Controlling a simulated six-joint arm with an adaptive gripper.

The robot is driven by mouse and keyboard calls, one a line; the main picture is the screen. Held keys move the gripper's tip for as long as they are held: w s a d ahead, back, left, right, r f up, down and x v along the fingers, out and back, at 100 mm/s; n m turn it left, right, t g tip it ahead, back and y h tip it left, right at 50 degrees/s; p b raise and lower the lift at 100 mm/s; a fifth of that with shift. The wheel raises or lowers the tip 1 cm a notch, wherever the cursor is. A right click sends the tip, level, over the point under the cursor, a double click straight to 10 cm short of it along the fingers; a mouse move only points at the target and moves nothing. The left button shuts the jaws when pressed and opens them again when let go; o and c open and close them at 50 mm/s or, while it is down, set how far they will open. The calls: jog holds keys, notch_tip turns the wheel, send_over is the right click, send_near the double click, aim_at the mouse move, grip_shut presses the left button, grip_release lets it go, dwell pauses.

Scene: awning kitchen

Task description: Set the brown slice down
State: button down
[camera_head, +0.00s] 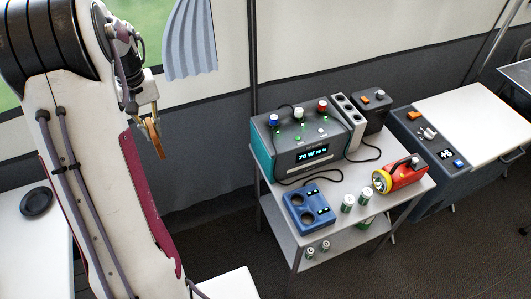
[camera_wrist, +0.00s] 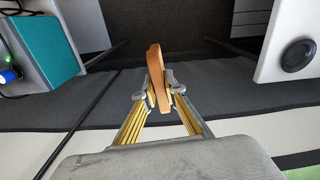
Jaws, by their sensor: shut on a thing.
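The brown slice (camera_wrist: 155,62) is held between the fingertips of my gripper (camera_wrist: 158,90) in the wrist view. It stands on edge between the fingers and sticks out past them. In the head view my gripper (camera_head: 150,118) is at the upper left with the brown slice (camera_head: 152,140) hanging below it. The slice is in the air, in front of the grey tent wall, and touches no surface that I can see. My gripper is shut on it.
A grey table (camera_head: 290,228) holds a teal-sided power unit (camera_head: 300,140), a blue charger (camera_head: 310,208) and a red torch (camera_head: 400,176). A white surface (camera_head: 18,255) at left bears a dark round disc (camera_head: 36,201). A blue cool box (camera_head: 435,145) is at right.

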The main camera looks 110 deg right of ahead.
jog(key=s+a+m, duration=0.3)
jog(key=s+a, duration=0.1)
jog(key=s, duration=1)
jog(key=s+a+m, duration=0.4)
jog(key=s+a, duration=0.1)
jog(key=s, duration=0.9)
jog(key=s+a+f+m, duration=0.1)
jog(key=s+a+f, duration=0.2)
jog(key=s+a, duration=0.3)
jog(key=s+a+f+m, duration=0.2)
jog(key=s+a, duration=0.4)
jog(key=s, duration=0.6)
jog(key=shift+s+f, duration=0.15)
jog(key=shift+f, duration=0.4)
jog(key=shift+a+f, duration=0.1)
notch_tip(320, 180, down, 6)
jog(key=shift+f, duration=0.15)
jog(key=shift+f, duration=1.8)
